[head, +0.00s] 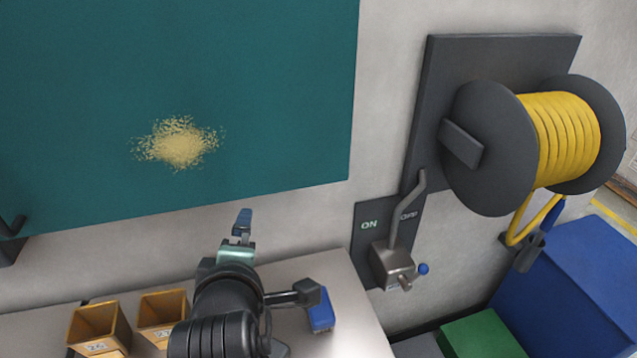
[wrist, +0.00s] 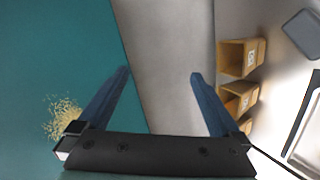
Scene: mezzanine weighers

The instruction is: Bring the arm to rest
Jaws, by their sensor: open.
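My gripper (head: 242,222) is raised in front of the wall, above the counter and just below the teal panel in the head view. Nothing is held. My dark arm reaches up from the bottom of the head view and hides part of the counter.
The teal panel (head: 270,90) bears a patch of yellow grains (head: 178,143). Small tan bins (head: 100,328) stand on the counter (head: 355,325). Right are a lever switch (head: 393,262), a yellow hose reel (head: 565,135), a blue box (head: 575,290) and a green box (head: 480,338).

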